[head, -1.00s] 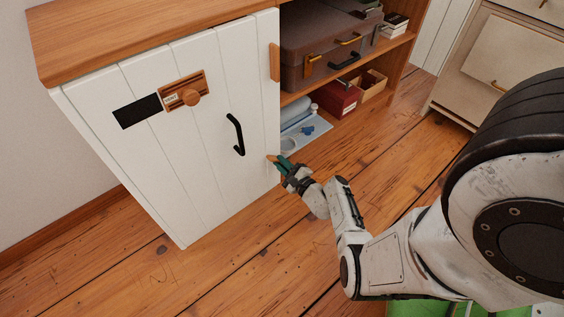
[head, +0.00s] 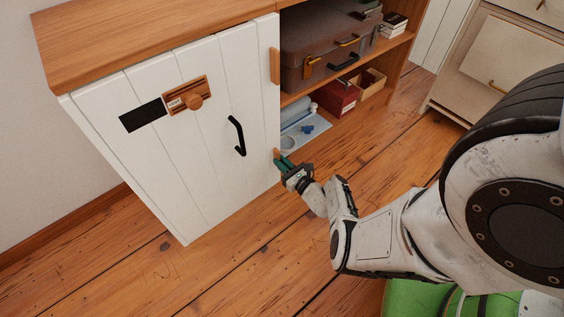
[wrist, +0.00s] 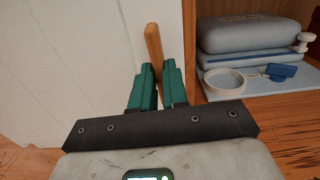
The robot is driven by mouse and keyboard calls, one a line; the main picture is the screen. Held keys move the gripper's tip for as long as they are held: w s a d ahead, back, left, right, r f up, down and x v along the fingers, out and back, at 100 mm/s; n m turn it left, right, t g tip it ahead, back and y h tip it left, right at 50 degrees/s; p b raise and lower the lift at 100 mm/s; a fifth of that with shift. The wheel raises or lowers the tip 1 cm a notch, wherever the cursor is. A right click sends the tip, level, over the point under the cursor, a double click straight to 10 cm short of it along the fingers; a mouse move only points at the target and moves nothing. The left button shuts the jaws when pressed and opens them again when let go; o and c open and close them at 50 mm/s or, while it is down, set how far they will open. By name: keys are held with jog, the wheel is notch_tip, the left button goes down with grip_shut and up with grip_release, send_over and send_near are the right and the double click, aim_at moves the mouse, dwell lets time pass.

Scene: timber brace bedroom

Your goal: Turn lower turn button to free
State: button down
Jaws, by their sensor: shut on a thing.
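The lower turn button (head: 276,153) is a small wooden bar at the right edge of the white cabinet door (head: 195,190). In the wrist view it (wrist: 153,43) stands nearly upright, leaning slightly, with its upper end clear above my fingers. My gripper (head: 283,162) has green fingers, also seen in the wrist view (wrist: 158,76), shut on the lower part of the button. The upper turn button (head: 275,65) stands upright along the door edge higher up. The door looks closed, and the button's pivot is hidden by my fingers.
The open shelves to the right hold a suitcase (head: 315,45), a red box (head: 338,95) and a blue tray (head: 305,134). The wooden floor (head: 250,250) in front is clear.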

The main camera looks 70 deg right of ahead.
jog(key=shift+m, duration=0.3)
jog(key=c, duration=1.1)
grip_release()
jog(key=shift+c, duration=0.2)
jog(key=p+v, duration=0.3)
jog(key=v, duration=0.8)
jog(key=shift+p, duration=0.3)
